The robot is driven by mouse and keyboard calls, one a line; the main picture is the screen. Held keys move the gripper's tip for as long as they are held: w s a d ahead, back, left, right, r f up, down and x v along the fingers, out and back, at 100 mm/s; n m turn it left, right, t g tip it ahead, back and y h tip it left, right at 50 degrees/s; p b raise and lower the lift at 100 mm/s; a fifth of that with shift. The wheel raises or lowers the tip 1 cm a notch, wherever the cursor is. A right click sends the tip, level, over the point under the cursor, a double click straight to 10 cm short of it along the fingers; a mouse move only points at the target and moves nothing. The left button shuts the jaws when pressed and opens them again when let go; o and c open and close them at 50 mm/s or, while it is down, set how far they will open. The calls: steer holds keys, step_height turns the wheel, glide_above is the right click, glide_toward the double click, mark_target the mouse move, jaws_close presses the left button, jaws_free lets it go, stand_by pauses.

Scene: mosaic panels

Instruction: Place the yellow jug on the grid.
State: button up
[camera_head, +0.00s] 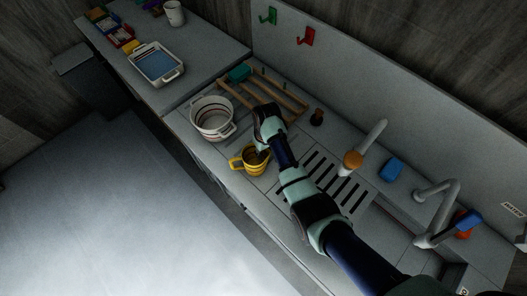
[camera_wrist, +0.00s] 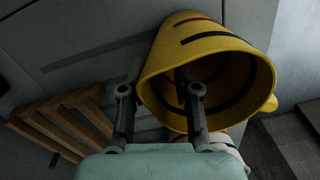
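The yellow jug (camera_head: 238,164), with dark bands and a red mark, stands on the counter near its front edge. In the wrist view the jug (camera_wrist: 217,50) is large, with its open mouth facing the camera. My gripper (camera_wrist: 160,70) is at its rim, one finger inside the mouth and the other outside the wall. The fingers are apart, with a gap between them. In the head view my gripper (camera_head: 262,150) hides part of the jug. A slotted drain grid (camera_head: 349,193) lies in the counter right of the jug, partly behind my arm.
A white striped pot (camera_head: 211,124) stands close left of the jug. A wooden slatted rack (camera_head: 288,100) lies behind, with a dark green item on its far end.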

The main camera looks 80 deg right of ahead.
steer(key=shift+f+b, duration=0.2)
steer(key=shift+b, duration=0.1)
step_height(320, 180, up, 8)
steer(key=shift+s+d, duration=0.25)
steer(key=shift+d, duration=0.05)
steer(key=shift+w, duration=0.1)
